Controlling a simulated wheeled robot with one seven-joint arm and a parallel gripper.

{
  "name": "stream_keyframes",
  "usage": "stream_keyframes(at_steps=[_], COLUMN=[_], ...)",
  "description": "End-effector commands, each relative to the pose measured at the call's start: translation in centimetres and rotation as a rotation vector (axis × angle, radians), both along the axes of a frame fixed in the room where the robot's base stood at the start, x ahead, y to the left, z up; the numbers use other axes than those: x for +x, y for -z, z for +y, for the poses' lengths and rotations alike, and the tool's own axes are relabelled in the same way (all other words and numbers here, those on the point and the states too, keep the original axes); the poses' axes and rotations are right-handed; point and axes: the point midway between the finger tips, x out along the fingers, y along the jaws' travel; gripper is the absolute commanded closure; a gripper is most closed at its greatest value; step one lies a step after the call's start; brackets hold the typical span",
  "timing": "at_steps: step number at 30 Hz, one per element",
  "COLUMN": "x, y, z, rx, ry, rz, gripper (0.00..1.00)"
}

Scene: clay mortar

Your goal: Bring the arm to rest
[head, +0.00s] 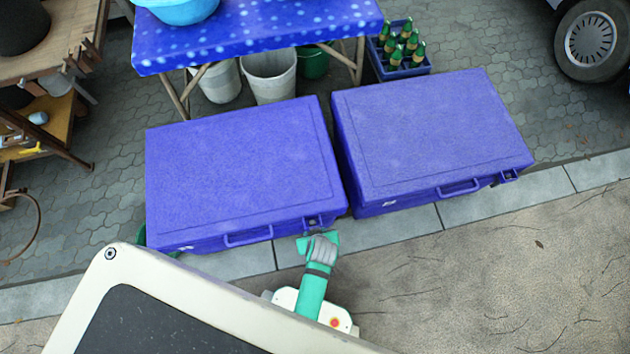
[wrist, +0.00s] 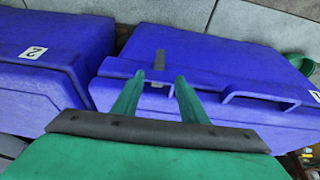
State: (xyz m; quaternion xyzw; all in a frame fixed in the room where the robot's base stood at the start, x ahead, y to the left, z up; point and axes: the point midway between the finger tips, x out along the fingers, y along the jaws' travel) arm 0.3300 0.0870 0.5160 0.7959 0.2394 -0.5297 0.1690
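My gripper (head: 318,238) is low, at the front right corner of the left blue case (head: 235,175). In the wrist view my gripper (wrist: 157,80) has its two green fingers apart, with nothing held between them. The latch and front edge of that blue case (wrist: 225,65) show just beyond the fingertips; I cannot tell whether they touch. My green and grey forearm reaches forward from my base in the head view.
A right blue case (head: 430,130) stands close beside the left one; both lids look closed. Behind are a blue spotted table (head: 250,30), white buckets (head: 270,75) and a bottle crate (head: 400,70). A wheel (head: 590,42) is at upper right. Pavement at lower right is clear.

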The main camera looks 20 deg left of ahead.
Motion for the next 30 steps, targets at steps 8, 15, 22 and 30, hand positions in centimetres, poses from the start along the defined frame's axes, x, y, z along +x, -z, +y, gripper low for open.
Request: stream_keyframes(at_steps=[8,15,22,30], x=[0.0,-1.1,-3.6,-6.6], y=[0.0,-1.0,-6.6,-17.2], z=[0.0,-0.7,-3.3,-6.4], rx=[0.0,0.009,0.046,0.123], ry=[0.0,0.058,0.237,0.415], rz=[0.0,-0.057,-0.268,-0.545], gripper=[0.61,0.61,0.61,0.61])
